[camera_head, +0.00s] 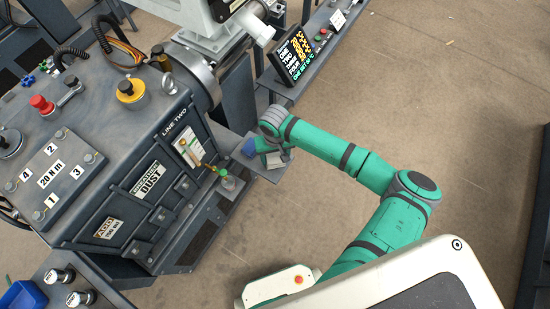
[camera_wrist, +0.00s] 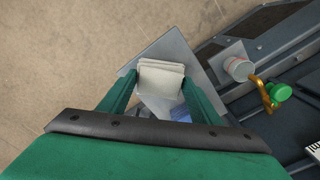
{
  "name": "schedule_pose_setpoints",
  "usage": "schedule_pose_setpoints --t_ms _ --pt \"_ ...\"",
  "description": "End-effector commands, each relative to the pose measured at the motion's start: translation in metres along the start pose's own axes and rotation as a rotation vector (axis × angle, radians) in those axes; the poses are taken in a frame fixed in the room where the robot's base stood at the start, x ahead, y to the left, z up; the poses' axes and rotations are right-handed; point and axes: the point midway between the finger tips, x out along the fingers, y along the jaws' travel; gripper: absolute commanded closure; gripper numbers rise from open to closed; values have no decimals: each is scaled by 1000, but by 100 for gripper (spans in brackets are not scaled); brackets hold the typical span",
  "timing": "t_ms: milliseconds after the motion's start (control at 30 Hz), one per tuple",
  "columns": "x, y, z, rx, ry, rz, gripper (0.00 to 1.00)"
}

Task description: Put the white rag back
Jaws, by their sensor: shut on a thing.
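The white rag (camera_wrist: 161,78) is a folded, pale stack between the two green fingers of my gripper (camera_wrist: 158,88) in the wrist view. My gripper is shut on it. In the head view my gripper (camera_head: 272,152) is at a small grey shelf (camera_head: 268,174) on the side of the machine, and a pale bit of the rag (camera_head: 285,156) shows beside it. The rag is over the shelf plate (camera_wrist: 200,72); I cannot tell whether it touches the plate. A blue thing (camera_head: 249,147), perhaps another rag, lies close by; it shows partly below the white rag in the wrist view (camera_wrist: 180,114).
The machine (camera_head: 120,150) fills the left side. A display screen (camera_head: 292,56) stands behind the shelf. The floor (camera_head: 480,130) at right is open.

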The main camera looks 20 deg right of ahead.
Motion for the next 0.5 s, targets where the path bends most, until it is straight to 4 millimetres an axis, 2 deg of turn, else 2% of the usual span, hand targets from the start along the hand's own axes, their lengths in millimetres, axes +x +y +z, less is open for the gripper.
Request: schedule_pose_setpoints --t_ms 133,433,467,500 --pt "17 0 0 0 0 2 70" --pt "19 0 0 1 0 0 70" --pt "19 0 0 1 0 0 40" --pt "19 0 0 1 0 0 30"
